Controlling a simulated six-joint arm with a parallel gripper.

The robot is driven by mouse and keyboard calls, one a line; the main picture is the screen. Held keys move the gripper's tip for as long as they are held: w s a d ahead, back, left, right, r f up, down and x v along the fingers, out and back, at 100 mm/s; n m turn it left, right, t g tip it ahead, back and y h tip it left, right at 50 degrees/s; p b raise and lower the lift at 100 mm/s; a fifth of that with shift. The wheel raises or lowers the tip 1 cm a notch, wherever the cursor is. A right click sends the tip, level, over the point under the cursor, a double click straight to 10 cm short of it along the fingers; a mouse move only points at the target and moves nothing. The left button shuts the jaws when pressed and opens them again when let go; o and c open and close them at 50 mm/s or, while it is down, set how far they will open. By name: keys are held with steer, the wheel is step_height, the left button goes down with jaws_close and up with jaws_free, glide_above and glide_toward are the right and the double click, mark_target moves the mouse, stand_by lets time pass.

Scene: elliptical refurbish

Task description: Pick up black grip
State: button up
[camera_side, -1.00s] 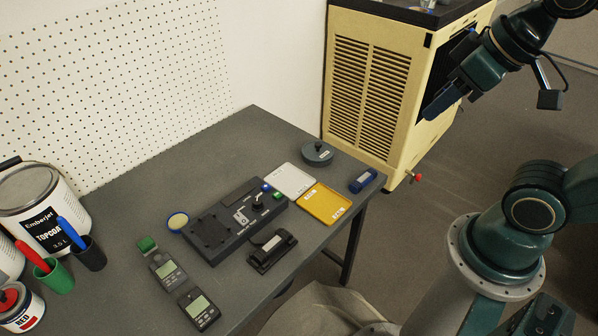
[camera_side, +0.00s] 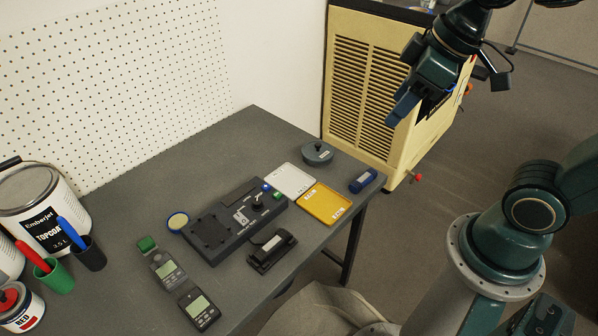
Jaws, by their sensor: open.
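A black piece with a pale label (camera_side: 272,250), which looks like the black grip, lies on the dark grey table (camera_side: 150,190) near its front edge. It sits just in front of a black box-shaped fixture (camera_side: 215,232) with a knob and coloured buttons. My gripper (camera_side: 412,110) is open and empty. It is high in the air at the upper right, in front of the cream cabinet and well away from the black piece. One finger partly hides the other.
A white tray (camera_side: 294,180) and a yellow tray (camera_side: 326,203) lie right of the fixture. A round grey lidded part (camera_side: 317,152) and a blue block (camera_side: 363,180) are near the right edge. The cream cabinet (camera_side: 365,85) rises behind.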

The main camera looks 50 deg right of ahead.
steer(key=w+a+f+n+g+y, duration=0.1)
steer(key=w+a+f+n, duration=0.2)
steer(key=f, duration=0.5)
steer(key=w+a+f+n+g+y, duration=0.1)
steer(key=w+a+f+n+g, duration=0.1)
steer(key=w+f+n, duration=0.4)
steer(key=w+a+f+n+g+y, duration=0.1)
steer(key=w+a+f+n, duration=0.4)
steer(key=f, duration=0.4)
steer(key=shift+w+f+g+y, duration=0.3)
steer(key=shift+w+f, duration=0.1)
steer(key=shift+w, duration=0.3)
steer(key=shift+a, duration=0.1)
glide_above(275, 241)
steer(key=d, duration=0.2)
steer(key=shift+s+f, duration=0.1)
steer(key=shift+f, duration=3.85)
steer(key=shift+f, duration=0.1)
steer(key=shift+x, duration=2.45)
steer(key=c, duration=1.2)
